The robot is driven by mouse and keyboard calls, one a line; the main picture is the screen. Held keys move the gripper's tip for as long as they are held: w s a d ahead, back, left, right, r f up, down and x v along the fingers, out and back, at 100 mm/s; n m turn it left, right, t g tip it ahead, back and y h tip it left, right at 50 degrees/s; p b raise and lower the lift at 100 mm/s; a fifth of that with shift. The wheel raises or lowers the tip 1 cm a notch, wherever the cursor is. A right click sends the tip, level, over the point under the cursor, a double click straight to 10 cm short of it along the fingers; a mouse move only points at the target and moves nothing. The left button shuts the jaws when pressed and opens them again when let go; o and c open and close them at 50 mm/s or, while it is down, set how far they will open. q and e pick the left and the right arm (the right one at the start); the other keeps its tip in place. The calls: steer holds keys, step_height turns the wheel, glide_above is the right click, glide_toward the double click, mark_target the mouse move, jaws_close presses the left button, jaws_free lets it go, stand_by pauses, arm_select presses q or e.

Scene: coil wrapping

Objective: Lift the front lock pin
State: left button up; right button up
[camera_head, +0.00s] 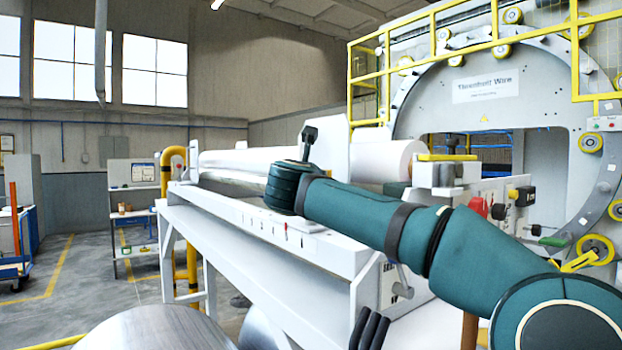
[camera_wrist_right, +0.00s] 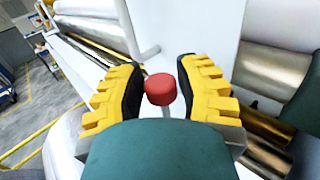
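A red cylindrical knob (camera_wrist_right: 160,89) on a thin pale shaft, apparently the front lock pin, stands between the fingers of my right gripper (camera_wrist_right: 160,76) in the right wrist view. The two fingers have yellow ridged backs and black pads. They are open, with a small gap on each side of the knob. The teal wrist part hides the lower end of the shaft. In the head view my right arm (camera_head: 365,208) reaches in from the right across the white machine bed; its fingers and the knob cannot be made out there. My left gripper is not recognisable in view.
White rolls (camera_head: 385,160) and a long white bed (camera_head: 250,225) lie behind my arm. A large ring machine (camera_head: 410,105) with yellow railing (camera_head: 437,58) stands at the right. Metal cylinders (camera_head: 160,328) are at the bottom. Open floor (camera_head: 85,265) lies to the left.

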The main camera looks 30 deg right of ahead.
jaws_close()
steer(key=shift+r+p, duration=1.05)
steer(key=shift+r, duration=0.5)
steer(key=o, duration=0.7)
jaws_free()
steer(key=shift+f, duration=0.1)
steer(key=v, duration=1.2)
